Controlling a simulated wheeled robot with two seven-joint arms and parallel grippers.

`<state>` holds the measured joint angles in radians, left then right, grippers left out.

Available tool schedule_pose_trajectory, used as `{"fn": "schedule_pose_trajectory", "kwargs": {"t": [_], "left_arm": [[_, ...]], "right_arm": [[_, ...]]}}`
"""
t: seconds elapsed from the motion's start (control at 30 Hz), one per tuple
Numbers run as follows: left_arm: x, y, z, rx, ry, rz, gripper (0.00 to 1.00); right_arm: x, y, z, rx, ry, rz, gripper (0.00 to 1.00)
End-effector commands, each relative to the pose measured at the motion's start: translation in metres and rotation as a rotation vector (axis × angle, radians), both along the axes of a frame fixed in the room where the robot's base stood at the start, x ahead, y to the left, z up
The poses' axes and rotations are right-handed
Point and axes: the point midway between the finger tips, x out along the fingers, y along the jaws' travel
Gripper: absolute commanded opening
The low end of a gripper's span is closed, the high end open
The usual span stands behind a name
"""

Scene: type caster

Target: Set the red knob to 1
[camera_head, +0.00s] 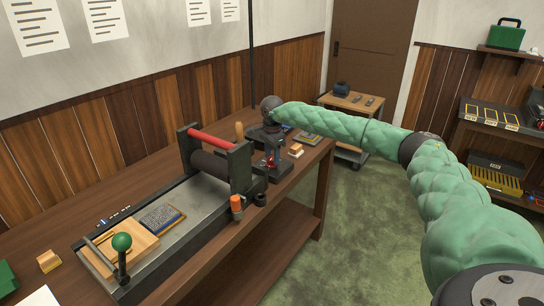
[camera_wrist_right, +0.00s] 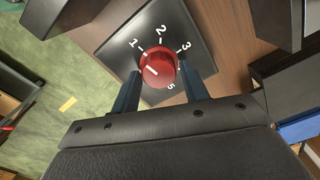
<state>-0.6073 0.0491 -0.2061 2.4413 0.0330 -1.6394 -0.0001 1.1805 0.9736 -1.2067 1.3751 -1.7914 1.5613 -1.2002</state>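The red knob (camera_wrist_right: 159,66) sits on a dark square plate (camera_wrist_right: 190,22) with white numbers. In the right wrist view 1, 2, 3 and 5 are readable around it; a 4 is not visible. A short white mark on the knob lies toward its lower left, below the 1. My right gripper (camera_wrist_right: 159,76) is open, its two fingers on either side of the knob with small gaps showing. In the head view the red knob (camera_head: 268,161) is partly hidden under my right gripper (camera_head: 270,150), which points down. My left gripper is not in view.
The knob plate is at the far end of a wooden bench (camera_head: 300,178). Beside it stands a press with a red bar (camera_head: 212,140) and dark roller. An orange-topped handle (camera_head: 237,203) and a small block (camera_head: 296,151) are close by. A trolley (camera_head: 355,102) stands behind.

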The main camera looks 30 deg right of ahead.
Motion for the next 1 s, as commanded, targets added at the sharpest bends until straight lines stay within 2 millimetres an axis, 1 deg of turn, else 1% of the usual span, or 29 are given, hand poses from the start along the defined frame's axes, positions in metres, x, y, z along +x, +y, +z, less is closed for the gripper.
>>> {"fn": "schedule_pose_trajectory", "kwargs": {"t": [0.03, 0.07, 0.3, 0.43, 0.57, 0.8, 1.0], "left_arm": [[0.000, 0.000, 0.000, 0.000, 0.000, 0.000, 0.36], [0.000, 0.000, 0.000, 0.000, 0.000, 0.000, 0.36], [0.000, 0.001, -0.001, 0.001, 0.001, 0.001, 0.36], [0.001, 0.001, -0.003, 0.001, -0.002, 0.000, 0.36], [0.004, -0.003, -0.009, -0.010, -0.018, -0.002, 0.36], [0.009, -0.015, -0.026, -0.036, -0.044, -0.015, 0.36], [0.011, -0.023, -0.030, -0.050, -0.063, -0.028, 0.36]], "right_arm": [[0.000, 0.000, 0.001, 0.000, 0.000, -0.001, 0.55], [0.000, 0.000, 0.000, 0.000, 0.000, 0.000, 0.59], [0.000, 0.001, -0.001, 0.001, 0.002, 0.001, 0.59], [0.000, 0.001, 0.004, 0.001, 0.001, 0.000, 0.59], [0.000, 0.001, 0.019, 0.002, -0.001, 0.000, 0.59], [0.000, 0.001, 0.055, 0.002, 0.000, 0.000, 0.59], [0.000, 0.000, 0.074, 0.001, 0.001, 0.000, 0.59]]}}
